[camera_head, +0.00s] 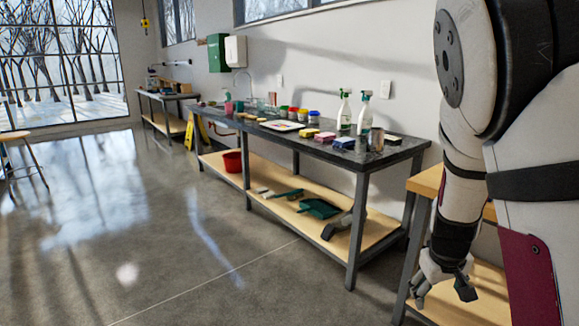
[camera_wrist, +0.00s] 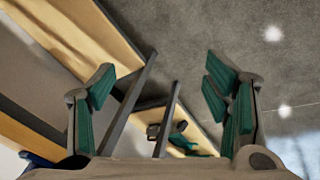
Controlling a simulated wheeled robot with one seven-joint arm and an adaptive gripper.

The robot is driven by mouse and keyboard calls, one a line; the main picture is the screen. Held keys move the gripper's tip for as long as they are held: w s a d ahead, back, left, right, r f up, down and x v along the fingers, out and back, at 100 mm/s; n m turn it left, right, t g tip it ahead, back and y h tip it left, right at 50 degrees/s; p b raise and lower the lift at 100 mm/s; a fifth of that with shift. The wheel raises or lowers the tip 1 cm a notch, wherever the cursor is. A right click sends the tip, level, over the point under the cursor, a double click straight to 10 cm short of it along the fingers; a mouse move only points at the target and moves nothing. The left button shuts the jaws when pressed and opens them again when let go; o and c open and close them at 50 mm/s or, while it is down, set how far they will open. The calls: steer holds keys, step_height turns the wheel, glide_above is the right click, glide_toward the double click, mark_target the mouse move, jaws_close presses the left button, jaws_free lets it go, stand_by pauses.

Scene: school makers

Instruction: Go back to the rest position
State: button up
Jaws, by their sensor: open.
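My gripper (camera_head: 445,284) hangs low at the right of the head view, at the end of my arm, which points downward. It is beside the near end of a wood-topped bench (camera_head: 428,182). In the wrist view my gripper (camera_wrist: 165,110) has its two green-padded fingers wide apart. Nothing is between the fingertips; only the floor and benches show beyond them.
A long dark-topped table (camera_head: 400,153) holds spray bottles (camera_head: 364,115), jars and a tray (camera_head: 283,126). Its lower shelf (camera_head: 285,212) bears a red bucket (camera_head: 232,161) and a green dustpan (camera_head: 320,208). A stool (camera_head: 18,150) stands far left. The floor (camera_head: 150,240) between is clear.

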steer(key=s+a+r+g+y, duration=0.1)
steer(key=s+a+r+y, duration=0.1)
steer(key=s+a+r, duration=0.4)
steer(key=s+a+r+y, duration=0.3)
steer(key=s+a+r, duration=0.25)
steer(key=s, duration=0.35)
steer(key=s+a+r+g+h, duration=0.1)
steer(key=s+r, duration=0.1)
steer(key=s, duration=0.7)
steer(key=s+a+r+h, duration=0.1)
steer(key=s+r, duration=0.1)
steer(key=s, duration=0.7)
step_height(320, 180, up, 26)
steer(key=t+p, duration=0.3)
steer(key=p, duration=2.2)
steer(key=shift+s+d+r+m, duration=0.2)
steer(key=shift+s+r+m, duration=0.05)
steer(key=shift+m, duration=0.15)
